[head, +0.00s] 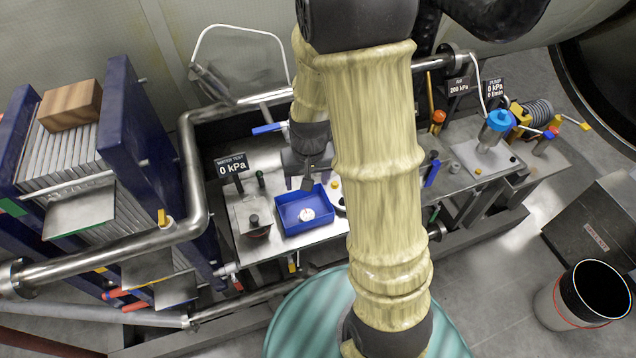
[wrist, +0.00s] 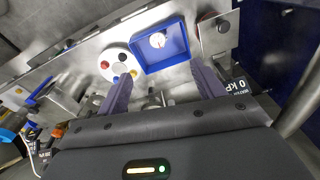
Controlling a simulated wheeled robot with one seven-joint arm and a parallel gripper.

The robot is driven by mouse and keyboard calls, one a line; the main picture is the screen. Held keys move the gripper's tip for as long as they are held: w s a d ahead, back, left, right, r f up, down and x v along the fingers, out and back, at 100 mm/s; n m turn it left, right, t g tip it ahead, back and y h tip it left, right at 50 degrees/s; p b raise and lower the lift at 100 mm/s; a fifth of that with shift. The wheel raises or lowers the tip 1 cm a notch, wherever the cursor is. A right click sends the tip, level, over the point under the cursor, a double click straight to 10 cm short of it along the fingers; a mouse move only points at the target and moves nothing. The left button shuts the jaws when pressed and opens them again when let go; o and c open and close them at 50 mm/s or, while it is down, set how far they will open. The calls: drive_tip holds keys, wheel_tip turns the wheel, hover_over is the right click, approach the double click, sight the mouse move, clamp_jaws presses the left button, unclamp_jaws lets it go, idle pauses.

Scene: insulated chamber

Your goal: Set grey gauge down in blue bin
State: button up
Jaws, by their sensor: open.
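The blue bin (head: 290,224) is a shallow square tray on the metal bench. A small round pale-faced gauge (head: 307,214) lies inside it, on the bin's floor. In the wrist view the blue bin (wrist: 177,61) is just beyond my fingers, with the round gauge (wrist: 157,40) in it; its body colour is hard to judge. My gripper (wrist: 160,73) is open, with nothing between its fingers. In the head view my gripper (head: 308,178) is at the bin's back edge, apart from the gauge and partly hidden by my arm.
A white disc with coloured knobs (wrist: 120,63) is beside the bin, mostly hidden by my arm in the head view. A metal block (head: 252,213) and a "WATER TEST 0 kPa" sign (head: 231,165) stand left of the bin. A thick pipe (head: 192,180) runs farther left.

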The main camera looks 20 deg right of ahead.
drive_tip(key=s+r+n+t, duration=0.1)
drive_tip(key=s+r, duration=0.7)
drive_tip(key=shift+n, duration=0.3)
